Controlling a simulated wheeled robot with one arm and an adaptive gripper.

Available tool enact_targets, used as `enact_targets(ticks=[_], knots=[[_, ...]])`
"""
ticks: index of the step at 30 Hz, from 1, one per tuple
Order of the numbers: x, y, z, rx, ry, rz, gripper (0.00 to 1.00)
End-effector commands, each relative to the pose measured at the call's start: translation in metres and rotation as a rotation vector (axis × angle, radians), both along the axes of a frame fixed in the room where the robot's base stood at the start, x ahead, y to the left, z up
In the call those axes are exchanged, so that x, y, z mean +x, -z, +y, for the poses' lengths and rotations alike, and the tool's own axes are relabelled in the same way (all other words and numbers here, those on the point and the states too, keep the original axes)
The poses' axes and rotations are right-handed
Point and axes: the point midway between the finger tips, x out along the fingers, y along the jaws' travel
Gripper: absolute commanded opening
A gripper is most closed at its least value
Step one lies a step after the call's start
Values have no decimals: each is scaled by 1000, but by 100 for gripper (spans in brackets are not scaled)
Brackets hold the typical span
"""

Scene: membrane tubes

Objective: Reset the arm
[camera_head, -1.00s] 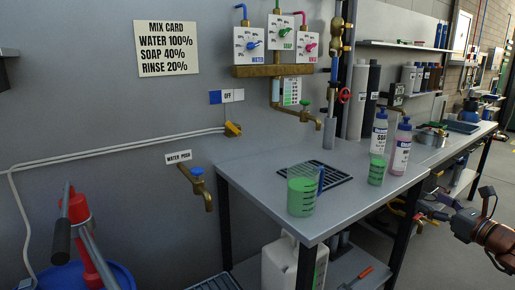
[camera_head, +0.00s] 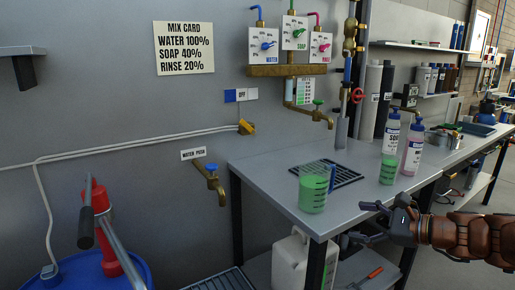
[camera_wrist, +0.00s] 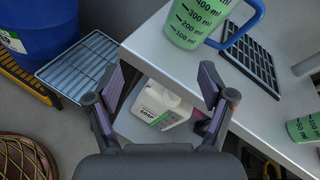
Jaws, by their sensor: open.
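My gripper (camera_head: 374,223) is at the right in the head view, in front of the bench's front edge. In the wrist view my gripper (camera_wrist: 160,85) has its two fingers spread wide with nothing between them. Beyond the fingers are the bench corner and a white soap canister (camera_wrist: 160,106) on the lower shelf. A green measuring jug (camera_head: 313,190) with a blue handle stands upright on the bench near its front left corner, apart from my gripper. It also shows at the top of the wrist view (camera_wrist: 200,22).
A smaller green beaker (camera_head: 388,171) and two pump bottles (camera_head: 412,150) stand on the bench (camera_head: 262,172). A black drain grid (camera_head: 335,174) lies behind the jug. A blue drum (camera_head: 125,268) with a red pump is at the lower left. Brass taps (camera_head: 213,187) jut from the wall.

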Motion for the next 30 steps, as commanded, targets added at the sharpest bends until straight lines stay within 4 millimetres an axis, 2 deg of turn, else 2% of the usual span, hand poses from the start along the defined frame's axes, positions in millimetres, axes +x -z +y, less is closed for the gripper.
enact_targets(ticks=[1,5,6,9,12,16,18,21,30], knots=[[-12,5,30,-72,-87,-8,81],[-56,28,92,-276,-326,-34,81],[-73,37,109,-341,-406,-43,81],[-120,59,140,-510,-618,-70,81],[-170,83,155,-670,-833,-96,81],[-227,108,151,-863,-1095,-124,81],[-253,118,142,-948,-1219,-132,81],[-282,127,126,-1043,-1365,-138,81],[-336,136,71,-1242,-1687,-127,81]])
